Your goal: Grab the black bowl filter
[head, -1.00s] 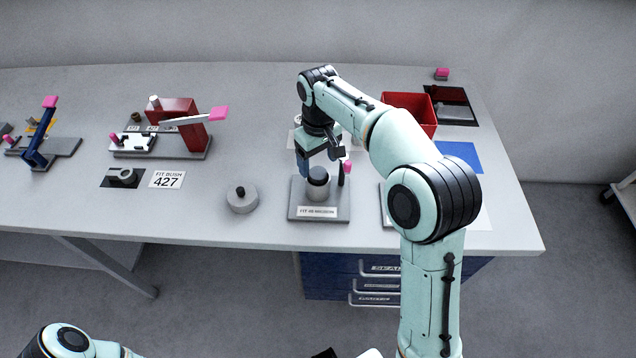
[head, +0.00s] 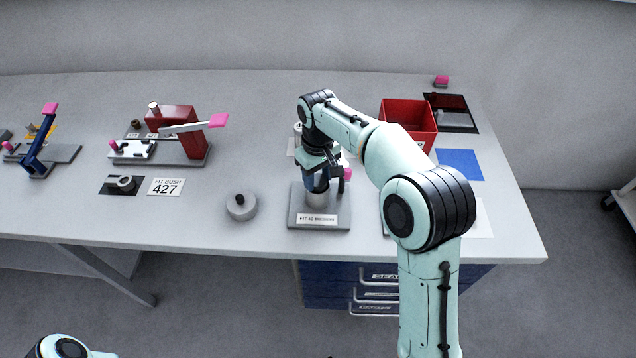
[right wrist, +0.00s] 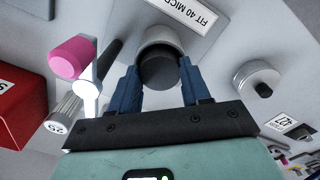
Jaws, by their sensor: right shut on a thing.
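The black bowl filter (right wrist: 158,70) shows in the right wrist view as a dark cylinder seated in a grey round cup (right wrist: 160,38). The cup (head: 318,201) stands on a grey base labelled "FIT 40 MICRON" (head: 318,219) in the head view. My right gripper (right wrist: 158,78) has its two blue fingers on either side of the black filter, shut on it. In the head view my right gripper (head: 318,182) is right above the cup and hides most of the filter. Only a piece of my left arm shows at the lower left; its gripper is out of view.
A pink-tipped lever (right wrist: 72,56) stands close beside the gripper. A round grey lid with a black knob (head: 241,206) lies left of the base. A red bin (head: 409,116) and a blue mat (head: 459,164) are to the right. Red and blue fixtures stand at the left.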

